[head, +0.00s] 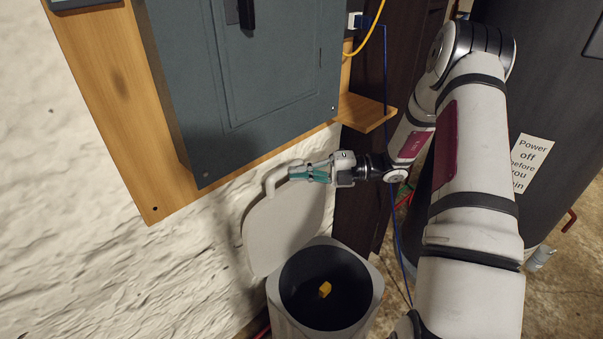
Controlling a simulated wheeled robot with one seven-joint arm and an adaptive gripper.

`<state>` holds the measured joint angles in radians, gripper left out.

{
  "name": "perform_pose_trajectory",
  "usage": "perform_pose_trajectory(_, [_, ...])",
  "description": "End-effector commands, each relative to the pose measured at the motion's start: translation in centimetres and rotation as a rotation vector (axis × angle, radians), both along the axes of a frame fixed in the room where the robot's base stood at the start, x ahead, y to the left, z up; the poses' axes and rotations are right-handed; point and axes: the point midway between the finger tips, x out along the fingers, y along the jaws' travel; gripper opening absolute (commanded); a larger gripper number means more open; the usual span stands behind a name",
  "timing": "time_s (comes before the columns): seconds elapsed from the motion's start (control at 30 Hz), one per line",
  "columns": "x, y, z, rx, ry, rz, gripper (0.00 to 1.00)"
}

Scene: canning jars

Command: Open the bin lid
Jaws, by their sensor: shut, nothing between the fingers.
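The bin (372,290) stands on the floor against the white wall, a light grey body with a dark round opening. Its lid (287,230) is raised upright on the wall side of the opening, with a loop handle (271,181) at its top. My gripper (292,173), with teal fingers, is shut and empty. It points left at the upper edge of the lid, close to the handle; I cannot tell whether it touches.
A grey electrical panel (260,80) on a wooden board (110,90) hangs above the lid. A small wooden shelf (365,112) juts out near my wrist. A blue cable (386,75) hangs behind my arm. A dark tank (555,110) with a sign stands at right.

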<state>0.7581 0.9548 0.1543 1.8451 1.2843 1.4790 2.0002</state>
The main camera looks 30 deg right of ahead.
Motion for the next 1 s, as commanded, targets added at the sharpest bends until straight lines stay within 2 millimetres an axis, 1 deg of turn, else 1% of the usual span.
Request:
perform_pose_trajectory(0.17, [-0.9,0.1,0.4,0.001,0.002,0.001,0.0])
perform_pose_trajectory(0.37, [-3.6,0.4,1.2,0.001,0.003,0.008,0.0])
perform_pose_trajectory(0.5, [-4.6,-2.6,1.2,-0.001,0.0,0.005,0.0])
perform_pose_trajectory(0.7, [-6.1,-6.2,1.8,-0.001,-0.001,0.006,0.0])
perform_pose_trajectory(0.83, [-6.8,-7.7,2.0,0.0,0.001,0.007,0.0])
perform_pose_trajectory(1.0, [-7.2,-8.6,2.2,-0.001,0.0,0.009,0.0])
